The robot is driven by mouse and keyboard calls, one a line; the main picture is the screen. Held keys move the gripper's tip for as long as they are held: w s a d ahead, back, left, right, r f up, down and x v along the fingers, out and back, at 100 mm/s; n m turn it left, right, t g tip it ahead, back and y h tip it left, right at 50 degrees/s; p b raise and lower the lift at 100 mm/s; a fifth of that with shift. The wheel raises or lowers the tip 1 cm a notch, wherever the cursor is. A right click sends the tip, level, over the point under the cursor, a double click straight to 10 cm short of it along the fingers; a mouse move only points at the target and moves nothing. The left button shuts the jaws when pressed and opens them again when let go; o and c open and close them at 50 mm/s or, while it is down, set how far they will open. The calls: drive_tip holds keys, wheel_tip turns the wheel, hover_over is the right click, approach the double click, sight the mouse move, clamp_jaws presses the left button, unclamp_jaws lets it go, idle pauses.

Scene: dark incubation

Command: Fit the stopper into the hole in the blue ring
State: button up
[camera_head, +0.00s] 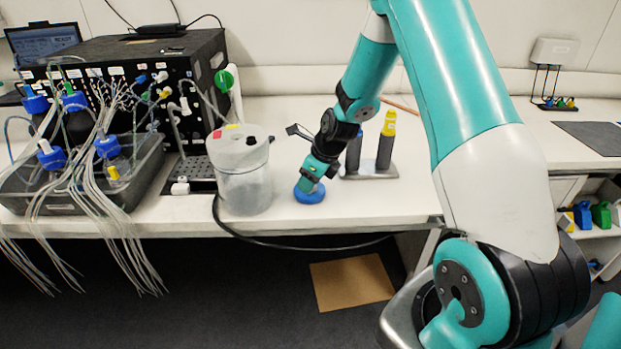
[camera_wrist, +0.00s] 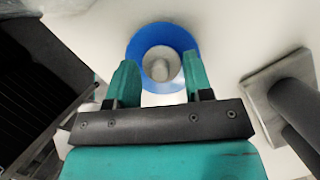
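The blue ring (camera_head: 309,196) lies on the white bench, just right of the clear jar. In the wrist view the blue ring (camera_wrist: 135,51) surrounds a pale grey round stopper (camera_wrist: 161,56) with a small raised knob. The stopper appears centred in the hole; I cannot tell how deep it sits. My gripper (camera_wrist: 160,62) is open, with one teal finger on each side of the stopper and visible gaps between. In the head view my gripper (camera_head: 309,183) points down right above the ring and hides most of the stopper.
A lidded clear jar (camera_head: 243,185) stands close on the left. A metal stand (camera_head: 368,173) with dark holders and a yellow-topped item (camera_head: 388,124) is close on the right. Tubed bottles and a black instrument (camera_head: 120,65) fill the left bench. The bench's front edge is near.

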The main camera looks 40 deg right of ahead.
drive_tip(key=b+v, duration=0.1)
drive_tip(key=v, duration=1.6)
drive_tip(key=shift+r, duration=0.25)
idle(1.2)
